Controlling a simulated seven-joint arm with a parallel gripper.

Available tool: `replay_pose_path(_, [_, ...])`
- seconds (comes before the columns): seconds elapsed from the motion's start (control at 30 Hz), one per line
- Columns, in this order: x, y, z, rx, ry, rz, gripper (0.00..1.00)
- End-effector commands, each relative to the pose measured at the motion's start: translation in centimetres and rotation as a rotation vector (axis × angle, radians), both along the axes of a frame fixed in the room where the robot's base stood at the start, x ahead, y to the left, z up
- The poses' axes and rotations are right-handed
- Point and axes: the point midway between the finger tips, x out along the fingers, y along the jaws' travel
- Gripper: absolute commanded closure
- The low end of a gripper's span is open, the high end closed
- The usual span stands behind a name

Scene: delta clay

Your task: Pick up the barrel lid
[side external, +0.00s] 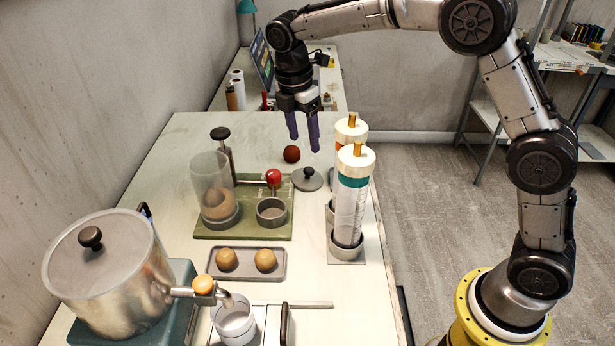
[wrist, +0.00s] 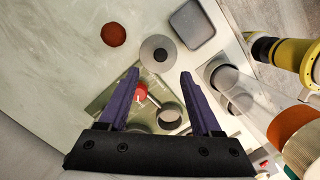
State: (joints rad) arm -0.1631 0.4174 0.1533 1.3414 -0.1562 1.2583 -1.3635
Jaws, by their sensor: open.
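The barrel lid, a round grey disc with a dark knob (side external: 307,179), lies on the table beside the green board, at its far right corner. In the wrist view the lid (wrist: 147,50) lies just beyond my fingertips, its dark knob facing the camera. My gripper (side external: 304,143) hangs above the table with its purple fingers pointing down, open and empty. In the wrist view the fingers (wrist: 160,72) are well apart with nothing between them at the tips. A clear barrel (side external: 210,175) with a tan ball inside stands on the green board (side external: 243,227).
A dark red ball (side external: 292,154) lies behind the lid. Two tall clear tubes with cream caps (side external: 356,160) stand in a grey holder close to the right. A red-knobbed lever (side external: 273,176) and a grey cup (side external: 271,211) are on the board. A large metal pot (side external: 110,275) stands front left.

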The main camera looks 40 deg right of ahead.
Motion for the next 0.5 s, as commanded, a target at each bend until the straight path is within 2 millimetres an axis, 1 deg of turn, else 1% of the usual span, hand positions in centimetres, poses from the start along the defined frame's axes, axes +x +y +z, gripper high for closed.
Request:
replay_pose_path(0.03, [-0.1,-0.2,-1.0,-0.001,0.004,-0.002,0.34])
replay_pose_path(0.1, [-0.1,-0.4,-2.1,-0.001,0.003,-0.001,0.34])
replay_pose_path(0.2, [-0.1,-0.5,-3.2,0.0,0.002,-0.002,0.34])
replay_pose_path(0.37, [-0.1,-0.6,-4.0,0.0,0.001,-0.002,0.34])
replay_pose_path(0.47, [-0.1,-0.8,-5.1,0.0,0.002,-0.002,0.34])
replay_pose_path(0.5, [-0.2,-0.8,-5.8,0.0,0.004,-0.003,0.34])
